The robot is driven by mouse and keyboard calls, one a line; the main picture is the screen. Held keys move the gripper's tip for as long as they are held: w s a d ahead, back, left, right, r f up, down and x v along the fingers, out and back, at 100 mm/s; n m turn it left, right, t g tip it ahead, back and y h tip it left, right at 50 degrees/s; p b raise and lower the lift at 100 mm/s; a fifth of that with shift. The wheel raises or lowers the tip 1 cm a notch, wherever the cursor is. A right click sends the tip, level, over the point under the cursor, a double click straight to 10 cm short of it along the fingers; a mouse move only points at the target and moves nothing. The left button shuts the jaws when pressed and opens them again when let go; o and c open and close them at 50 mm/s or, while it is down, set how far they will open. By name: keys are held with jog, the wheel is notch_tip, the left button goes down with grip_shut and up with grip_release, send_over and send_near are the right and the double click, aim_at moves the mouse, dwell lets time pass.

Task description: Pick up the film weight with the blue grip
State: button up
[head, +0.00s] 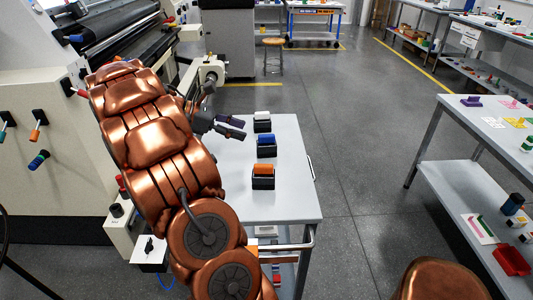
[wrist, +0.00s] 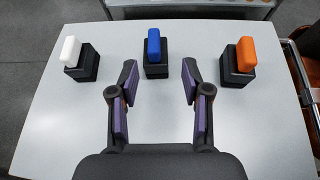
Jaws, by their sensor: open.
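The film weight with the blue grip (head: 266,141) stands upright in the middle of a row of three on a light grey table. In the wrist view its blue grip (wrist: 154,44) tops a black block, a little ahead of my fingers and between them from side to side. My gripper (head: 232,127) is open and empty, just left of the weights in the head view. In the wrist view the gripper (wrist: 160,75) shows both fingers spread, with purple pads and nothing between them. Nothing hides the blue weight in either view.
A white-grip weight (head: 262,121) stands behind it and an orange-grip weight (head: 263,176) in front, in the head view. The table (head: 285,205) has bare room around them. A large machine (head: 40,110) stands left; another bench (head: 450,140) stands right across open floor.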

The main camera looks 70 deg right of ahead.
aim_at(263, 135)
jog(key=shift+s+d+f+g, duration=0.15)
jog(key=shift+d+f+g, duration=0.1)
jog(key=shift+d, duration=0.35)
jog(key=shift+s+d+f+g, duration=0.1)
jog(key=shift+d+f+g, duration=0.1)
jog(key=shift+d, duration=0.4)
jog(key=shift+x, duration=1.3)
jog(key=shift+a+x, duration=0.2)
jog(key=shift+x, duration=1.05)
jog(key=shift+a+x, duration=0.15)
jog(key=shift+x, duration=1.1)
jog(key=shift+s+f, duration=0.1)
jog(key=shift+s, duration=0.05)
jog(key=shift+c, duration=0.2)
grip_shut()
